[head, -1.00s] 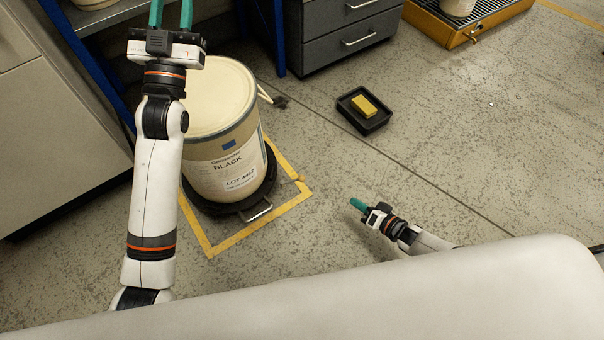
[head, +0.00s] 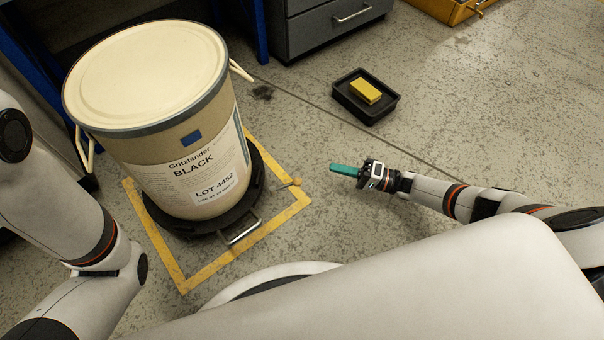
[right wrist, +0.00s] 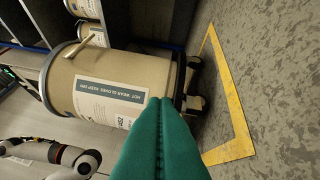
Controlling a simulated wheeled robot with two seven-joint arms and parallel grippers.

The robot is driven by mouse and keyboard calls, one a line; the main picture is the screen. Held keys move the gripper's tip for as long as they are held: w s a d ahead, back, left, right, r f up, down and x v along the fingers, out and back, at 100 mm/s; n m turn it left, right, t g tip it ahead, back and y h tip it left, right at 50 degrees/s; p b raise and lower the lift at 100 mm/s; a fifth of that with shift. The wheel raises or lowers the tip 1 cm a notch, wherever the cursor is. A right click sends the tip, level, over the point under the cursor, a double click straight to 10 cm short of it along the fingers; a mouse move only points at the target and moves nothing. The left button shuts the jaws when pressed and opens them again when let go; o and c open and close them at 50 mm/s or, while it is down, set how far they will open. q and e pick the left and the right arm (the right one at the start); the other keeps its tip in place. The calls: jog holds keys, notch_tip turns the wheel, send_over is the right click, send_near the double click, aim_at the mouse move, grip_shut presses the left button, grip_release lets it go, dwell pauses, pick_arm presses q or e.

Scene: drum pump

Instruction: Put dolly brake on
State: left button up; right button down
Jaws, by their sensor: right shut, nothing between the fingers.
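The black round dolly (head: 258,190) stands on the floor under a large tan drum labelled BLACK, LOT 4452 (head: 185,150). A metal loop handle (head: 243,231) sticks out at its front. A small tan-tipped lever (head: 291,184) sticks out at its right side; I cannot tell its setting. In the right wrist view the dolly's dark edge and a caster (right wrist: 196,103) show below the tilted-looking drum (right wrist: 120,85). My right gripper (head: 333,168) is shut and empty, right of the lever and apart from it; its teal fingers (right wrist: 160,102) touch each other. My left gripper is out of view.
Yellow floor tape (head: 160,250) frames the dolly. A black tray (head: 345,97) with a yellow block (head: 366,91) lies on the floor behind my right gripper. Grey drawers (head: 330,20) and blue posts stand at the back. The floor between gripper and dolly is clear.

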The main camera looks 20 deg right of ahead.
aim_at(287, 185)
jog(key=shift+r, duration=0.1)
jog(key=w+a+b, duration=0.1)
jog(key=a+b, duration=0.2)
jog(key=a, duration=0.6)
jog(key=shift+w+a, duration=0.15)
jog(key=shift+w, duration=0.15)
dwell(0.5)
